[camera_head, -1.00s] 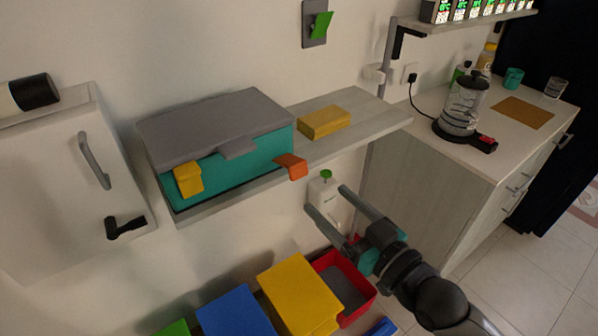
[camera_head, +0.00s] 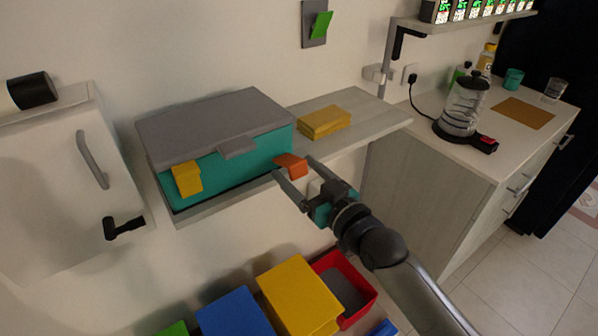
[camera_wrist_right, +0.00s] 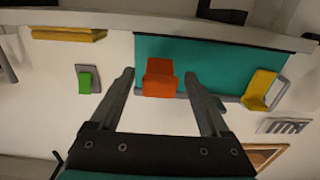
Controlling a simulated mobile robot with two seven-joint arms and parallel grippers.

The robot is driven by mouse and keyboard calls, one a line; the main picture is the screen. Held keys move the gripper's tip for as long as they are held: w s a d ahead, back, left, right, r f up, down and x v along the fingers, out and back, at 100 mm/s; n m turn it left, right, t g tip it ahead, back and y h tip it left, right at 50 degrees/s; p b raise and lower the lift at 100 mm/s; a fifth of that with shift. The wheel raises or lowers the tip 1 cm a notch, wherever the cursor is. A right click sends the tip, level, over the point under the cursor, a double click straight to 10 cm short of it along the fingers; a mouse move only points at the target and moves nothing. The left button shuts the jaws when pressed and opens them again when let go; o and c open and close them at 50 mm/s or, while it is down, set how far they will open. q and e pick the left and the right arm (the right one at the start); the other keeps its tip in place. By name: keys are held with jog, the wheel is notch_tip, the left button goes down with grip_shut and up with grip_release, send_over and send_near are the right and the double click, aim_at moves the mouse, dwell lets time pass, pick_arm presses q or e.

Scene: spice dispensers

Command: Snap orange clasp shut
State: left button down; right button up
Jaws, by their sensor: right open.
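The orange clasp (camera_head: 291,165) sticks out from the front right of a teal box (camera_head: 240,164) with a grey lid (camera_head: 212,121), on a wall shelf. A yellow clasp (camera_head: 187,179) is on the box's front left. My right gripper (camera_head: 292,167) is open, its two fingertips close to the orange clasp. In the right wrist view the orange clasp (camera_wrist_right: 160,78) shows between the open fingers, with the teal front behind it. I cannot tell whether the fingers touch it. My left gripper is not in view.
A yellow block (camera_head: 325,122) lies on the shelf (camera_head: 375,112) right of the box. Below stand a blue bin (camera_head: 236,312), a yellow bin (camera_head: 299,294) and a red bin (camera_head: 360,283). A white cabinet (camera_head: 60,190) is at the left.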

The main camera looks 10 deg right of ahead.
grip_shut()
dwell(0.7)
dwell(0.7)
